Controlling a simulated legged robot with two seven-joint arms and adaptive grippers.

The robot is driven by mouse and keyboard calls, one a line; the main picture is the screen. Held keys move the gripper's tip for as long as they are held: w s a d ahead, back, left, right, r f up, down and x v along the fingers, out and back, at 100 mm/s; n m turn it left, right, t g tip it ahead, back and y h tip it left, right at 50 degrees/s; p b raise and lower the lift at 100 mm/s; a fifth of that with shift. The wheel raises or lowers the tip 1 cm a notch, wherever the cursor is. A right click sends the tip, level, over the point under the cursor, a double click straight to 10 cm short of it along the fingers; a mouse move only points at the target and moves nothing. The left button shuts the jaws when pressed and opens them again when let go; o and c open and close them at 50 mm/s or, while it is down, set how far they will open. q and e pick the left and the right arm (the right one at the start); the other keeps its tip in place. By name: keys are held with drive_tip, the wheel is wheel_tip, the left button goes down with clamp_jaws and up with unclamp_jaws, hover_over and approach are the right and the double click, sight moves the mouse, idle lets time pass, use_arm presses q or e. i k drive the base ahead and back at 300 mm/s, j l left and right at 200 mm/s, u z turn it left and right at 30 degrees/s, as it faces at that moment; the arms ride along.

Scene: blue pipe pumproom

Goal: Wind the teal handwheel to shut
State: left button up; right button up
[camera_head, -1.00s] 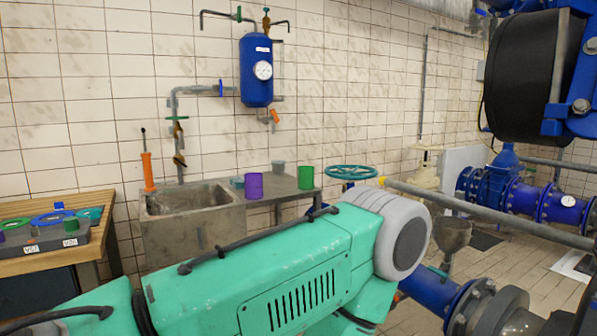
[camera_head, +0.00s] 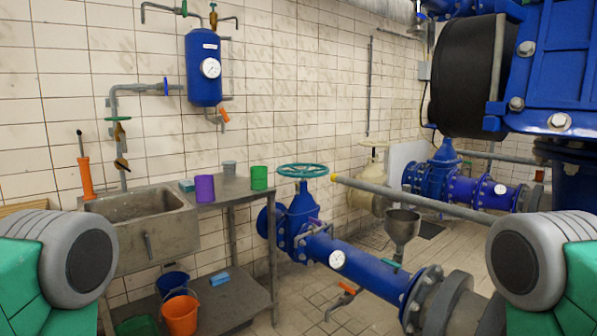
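The teal handwheel (camera_head: 303,170) lies flat on top of a blue gate valve (camera_head: 300,210), just right of the picture's middle. Whether the valve is open or closed cannot be told. Teal and grey links of my two arms show at the lower left and right edges. Neither gripper is in the picture.
A yellowish-grey pipe (camera_head: 415,200) runs rightward from beside the wheel. A grey funnel (camera_head: 402,227) and a gauge (camera_head: 337,260) stand near the blue pipe. The table (camera_head: 225,190) holds purple and green cups. An orange bucket (camera_head: 180,315) sits below. The floor before the pipe is partly open.

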sight(303, 171)
drive_tip(key=i+u, duration=0.15)
drive_tip(key=i, duration=0.6)
drive_tip(key=i+l+u, duration=0.15)
drive_tip(key=i, duration=0.65)
